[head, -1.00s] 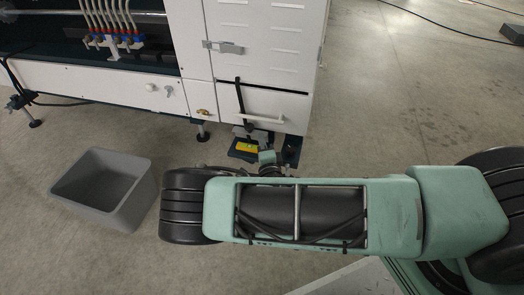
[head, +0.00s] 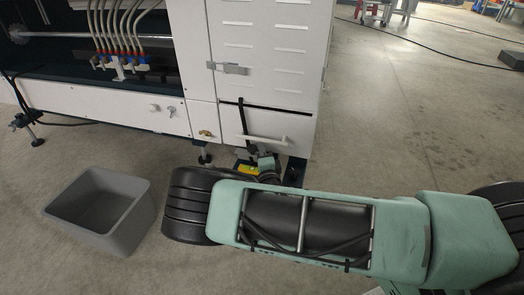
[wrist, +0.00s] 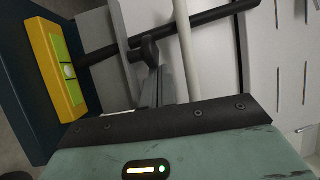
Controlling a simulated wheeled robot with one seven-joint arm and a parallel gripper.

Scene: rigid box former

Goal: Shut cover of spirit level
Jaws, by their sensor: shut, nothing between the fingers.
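The spirit level (wrist: 47,75) is a yellow block with a green face and a round pale bubble, on a dark plate at the left of the wrist view. In the head view its yellow shows small (head: 247,170), low beside the white cabinet and partly hidden by my arm.
The white cabinet (head: 262,60) has a pale bar handle (head: 262,138) and a black rod (head: 243,118) above the level; both cross close behind the fingers in the wrist view. A machine foot (head: 204,155) stands left. A grey open bin (head: 135,225) sits on the floor.

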